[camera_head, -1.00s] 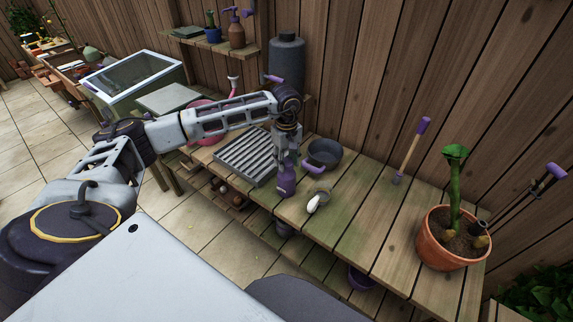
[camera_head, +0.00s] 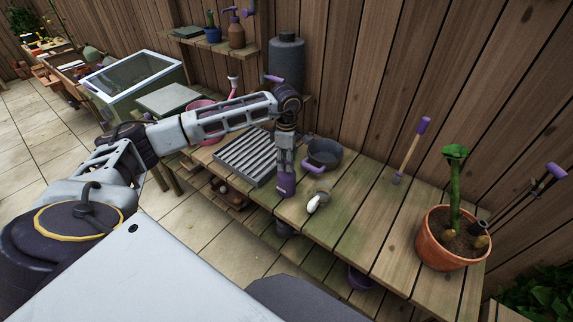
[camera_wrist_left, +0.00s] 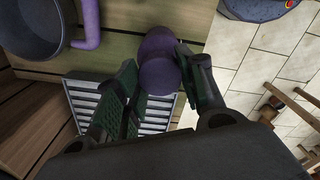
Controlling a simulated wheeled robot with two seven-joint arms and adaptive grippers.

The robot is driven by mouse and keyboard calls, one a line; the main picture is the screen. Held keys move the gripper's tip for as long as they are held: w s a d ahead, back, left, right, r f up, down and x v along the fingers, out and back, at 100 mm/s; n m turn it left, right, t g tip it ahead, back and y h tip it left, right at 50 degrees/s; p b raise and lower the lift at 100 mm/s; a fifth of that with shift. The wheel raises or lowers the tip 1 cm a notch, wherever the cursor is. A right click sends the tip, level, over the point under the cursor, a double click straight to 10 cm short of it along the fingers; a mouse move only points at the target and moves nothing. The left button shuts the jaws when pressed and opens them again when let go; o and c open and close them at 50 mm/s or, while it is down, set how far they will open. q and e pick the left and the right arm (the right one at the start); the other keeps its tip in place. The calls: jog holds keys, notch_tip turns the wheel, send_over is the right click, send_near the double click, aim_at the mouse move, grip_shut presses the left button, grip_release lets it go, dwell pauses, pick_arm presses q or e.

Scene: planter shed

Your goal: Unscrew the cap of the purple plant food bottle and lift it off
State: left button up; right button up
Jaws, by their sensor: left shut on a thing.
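The purple plant food bottle (camera_head: 287,186) stands upright on the wooden bench near its front edge. My left gripper (camera_head: 286,168) points down over it, with its fingers around the bottle's top. In the left wrist view the purple cap (camera_wrist_left: 160,77) sits between the two dark fingers of my left gripper (camera_wrist_left: 158,85), which are shut on it. The purple bottle body (camera_wrist_left: 158,43) shows beyond the cap. The fingers hide the bottle's neck in the head view, so I cannot tell whether cap and neck are apart. My right gripper is not in view.
A grey slatted tray (camera_head: 245,156) lies left of the bottle. A dark pot (camera_head: 324,153) with a purple handle stands behind, right. A small dish with a white scoop (camera_head: 313,204) is close on the right.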

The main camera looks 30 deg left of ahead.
pick_arm(q)
jog(key=shift+s+d+f+n, duration=0.1)
jog(key=shift+f+n, duration=0.1)
jog(key=shift+n, duration=0.4)
jog(key=shift+s+f+n, duration=0.1)
jog(key=shift+f+n, duration=0.05)
jog(key=shift+n, duration=0.45)
jog(key=shift+w+r, duration=0.15)
jog(key=shift+r, duration=0.2)
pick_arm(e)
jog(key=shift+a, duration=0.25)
pick_arm(q)
jog(key=shift+r, duration=0.3)
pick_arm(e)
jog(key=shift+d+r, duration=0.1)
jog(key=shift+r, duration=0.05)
pick_arm(q)
jog(key=shift+r, duration=0.35)
jog(key=shift+r+p, duration=0.15)
jog(key=shift+p, duration=0.2)
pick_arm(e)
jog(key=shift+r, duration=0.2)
